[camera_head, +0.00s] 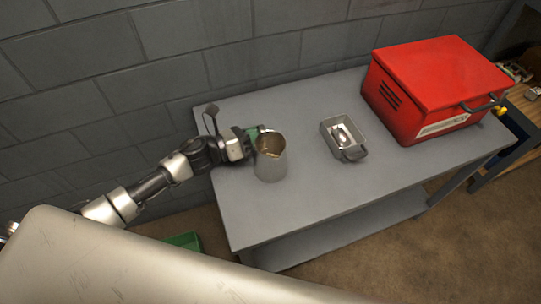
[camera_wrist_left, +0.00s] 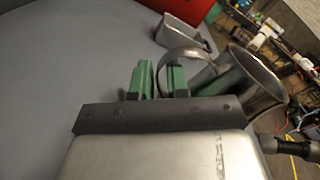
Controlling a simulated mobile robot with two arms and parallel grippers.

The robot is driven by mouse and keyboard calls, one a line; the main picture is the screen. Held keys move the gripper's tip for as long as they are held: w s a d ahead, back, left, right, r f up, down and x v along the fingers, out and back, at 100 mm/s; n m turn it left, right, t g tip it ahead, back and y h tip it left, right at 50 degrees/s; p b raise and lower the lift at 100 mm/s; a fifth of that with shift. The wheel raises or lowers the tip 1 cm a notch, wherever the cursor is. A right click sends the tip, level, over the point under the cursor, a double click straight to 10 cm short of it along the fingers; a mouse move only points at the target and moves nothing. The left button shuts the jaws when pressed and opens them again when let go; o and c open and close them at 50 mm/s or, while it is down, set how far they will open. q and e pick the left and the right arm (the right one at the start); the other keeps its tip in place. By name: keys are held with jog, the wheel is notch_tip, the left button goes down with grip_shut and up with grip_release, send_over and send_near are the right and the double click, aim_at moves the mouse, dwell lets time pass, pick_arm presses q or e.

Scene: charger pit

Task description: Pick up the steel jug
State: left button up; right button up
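The steel jug (camera_head: 270,162) stands upright near the left end of the grey table. Its wide mouth faces up, and the inside looks brownish. In the left wrist view the jug (camera_wrist_left: 238,78) is at the right, with its curved handle (camera_wrist_left: 187,52) towards my fingers. My left gripper (camera_head: 251,136) is at the jug's back left side in the head view. In the wrist view its two green fingers (camera_wrist_left: 160,80) stand apart, one on each side of the handle's outer strip. A gap shows between them, and firm contact is not visible. My right gripper is not in view.
The grey table (camera_head: 300,210) has bare room around the jug. A small metal tin (camera_head: 343,138) holding a shiny item lies right of it. A big red box (camera_head: 438,85) stands further right. A block wall (camera_head: 170,80) runs behind. A green bin (camera_head: 184,241) is below left.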

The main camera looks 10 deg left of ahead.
pick_arm(q)
jog(key=shift+c, duration=0.4)
grip_shut()
jog(key=shift+r, duration=0.1)
